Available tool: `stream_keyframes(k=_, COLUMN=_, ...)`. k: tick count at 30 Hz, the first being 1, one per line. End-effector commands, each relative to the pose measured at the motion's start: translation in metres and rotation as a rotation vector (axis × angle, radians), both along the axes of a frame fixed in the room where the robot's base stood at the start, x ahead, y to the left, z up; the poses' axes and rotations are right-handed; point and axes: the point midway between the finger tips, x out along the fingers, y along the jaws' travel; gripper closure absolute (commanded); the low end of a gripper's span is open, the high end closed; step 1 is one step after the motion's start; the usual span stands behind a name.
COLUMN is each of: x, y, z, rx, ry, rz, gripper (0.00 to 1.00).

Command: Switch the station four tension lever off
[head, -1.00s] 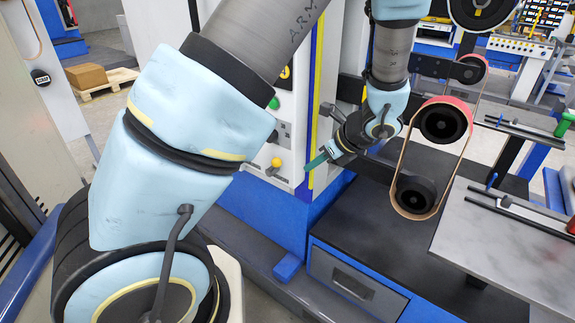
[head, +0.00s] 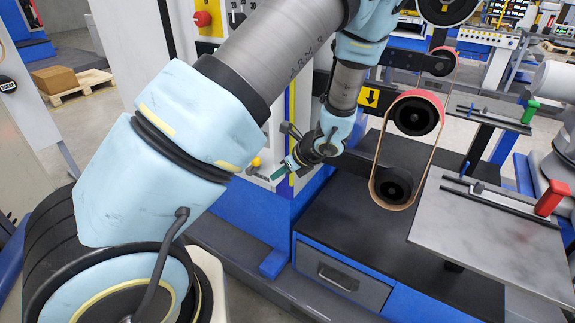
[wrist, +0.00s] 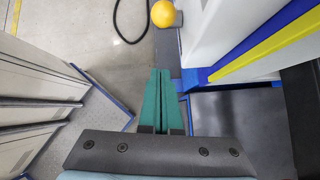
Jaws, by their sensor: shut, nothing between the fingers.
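A lever with a yellow ball knob (head: 256,162) sits low on the white front of the blue-based machine. I take it to be the tension lever; no station number is readable on it. In the wrist view the yellow knob (wrist: 163,13) shows at the top edge, beyond the fingertips and apart from them. My gripper (head: 277,175) is just right of the knob and slightly lower in the head view, pointing left. Its green fingers (wrist: 160,75) are shut together and empty. Most of the lever's shaft is hidden in both views.
The belt machine with a looped belt (head: 379,150) and a grey metal table (head: 490,235) stand to the right. A red handle (head: 550,198) and a green handle (head: 530,110) are on the tables. A cardboard box (head: 55,79) lies on a pallet at the far left.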

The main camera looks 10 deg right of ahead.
Motion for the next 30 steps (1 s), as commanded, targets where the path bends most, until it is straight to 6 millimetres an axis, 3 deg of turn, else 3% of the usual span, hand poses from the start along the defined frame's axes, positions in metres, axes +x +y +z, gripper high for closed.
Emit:
stream_keyframes(k=2, x=0.007, y=0.008, z=-0.012, rx=0.005, ry=0.002, rz=0.001, gripper=1.0)
stream_keyframes(k=4, x=0.017, y=0.013, z=0.001, rx=-0.001, ry=-0.001, rz=0.004, gripper=1.0)
stream_keyframes(k=9, x=0.031, y=0.021, z=0.007, rx=-0.002, ry=0.0, rz=0.002, gripper=1.0)
stream_keyframes(k=25, x=0.037, y=0.025, z=0.009, rx=0.0, ry=0.0, rz=0.001, gripper=1.0)
stream_keyframes(k=30, x=0.049, y=0.025, z=0.013, rx=0.0, ry=0.0, rz=0.002, gripper=1.0)
